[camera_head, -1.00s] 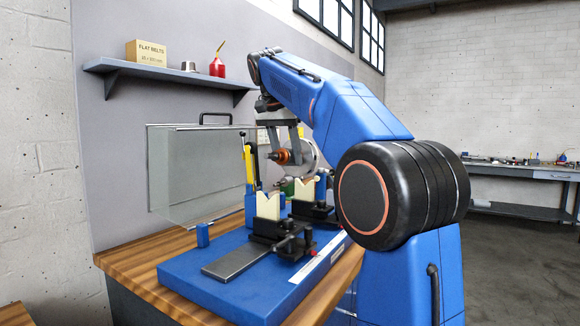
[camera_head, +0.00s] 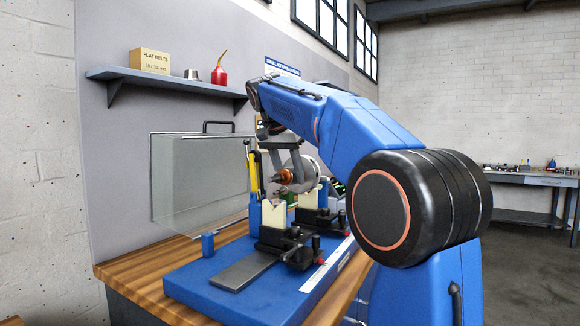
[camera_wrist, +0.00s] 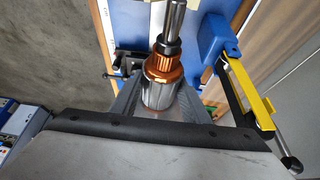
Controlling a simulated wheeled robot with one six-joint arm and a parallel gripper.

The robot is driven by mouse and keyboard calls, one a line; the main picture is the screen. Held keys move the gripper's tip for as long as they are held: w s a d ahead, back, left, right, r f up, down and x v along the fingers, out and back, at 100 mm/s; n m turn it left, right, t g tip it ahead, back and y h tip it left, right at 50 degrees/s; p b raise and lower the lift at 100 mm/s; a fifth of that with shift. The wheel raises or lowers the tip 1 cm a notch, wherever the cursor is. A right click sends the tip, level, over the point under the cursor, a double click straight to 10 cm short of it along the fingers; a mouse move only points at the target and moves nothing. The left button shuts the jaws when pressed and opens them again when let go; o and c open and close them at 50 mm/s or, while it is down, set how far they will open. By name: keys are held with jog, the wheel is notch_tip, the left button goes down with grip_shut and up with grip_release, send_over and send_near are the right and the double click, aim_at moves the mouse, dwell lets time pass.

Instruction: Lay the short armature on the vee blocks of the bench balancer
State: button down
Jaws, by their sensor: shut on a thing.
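The short armature (camera_head: 284,176) is held by my gripper (camera_head: 287,166), its copper end facing the camera. It hangs just above the cream vee blocks of the bench balancer; I cannot tell whether its shaft touches them. The balancer's blue base (camera_head: 205,283) lies on the bench.
A yellow-handled lever (camera_head: 253,172) stands close left of my gripper; it also shows in the wrist view (camera_wrist: 247,92). A clear guard (camera_head: 195,180) is raised behind. A shelf (camera_head: 165,73) with a box and red oil can hangs above. The wooden bench's (camera_head: 140,265) left part is clear.

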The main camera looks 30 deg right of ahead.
jog(key=shift+f, duration=2.75)
jog(key=shift+s, duration=0.1)
jog(key=shift+f, duration=0.75)
jog(key=c, duration=0.9)
grip_release()
jog(key=shift+f, duration=0.15)
jog(key=shift+c, duration=0.6)
